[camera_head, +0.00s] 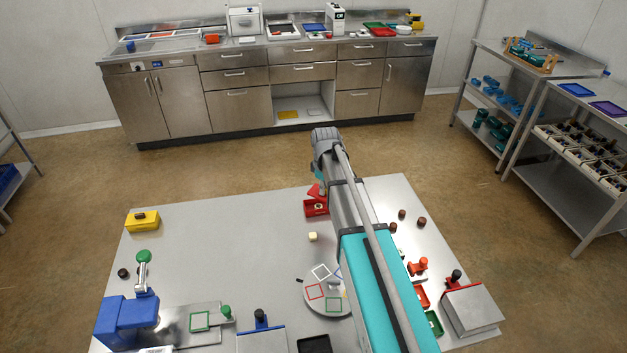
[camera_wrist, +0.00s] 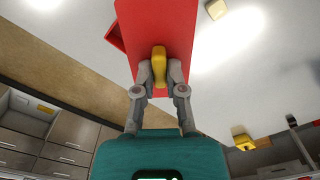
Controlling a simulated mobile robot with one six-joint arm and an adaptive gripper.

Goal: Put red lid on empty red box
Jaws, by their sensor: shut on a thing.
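My gripper (camera_wrist: 159,76) is shut on the yellow knob (camera_wrist: 159,57) of a flat red lid (camera_wrist: 165,22) in the wrist view. The lid is held up and covers much of that view. A red box (camera_wrist: 115,37) shows partly behind the lid's left edge. In the head view the red lid (camera_head: 315,191) appears tilted, just above and behind the open red box (camera_head: 311,210) at the table's far edge. My arm hides the right side of both there, and most of my gripper. I cannot tell whether lid and box touch.
A cream block (camera_head: 312,237) lies in front of the box. A round plate with coloured frames (camera_head: 318,303) is nearer. A yellow box (camera_head: 143,221) stands at the far left. Dark round pieces (camera_head: 421,222) lie right of my arm. The table's left middle (camera_head: 220,240) is clear.

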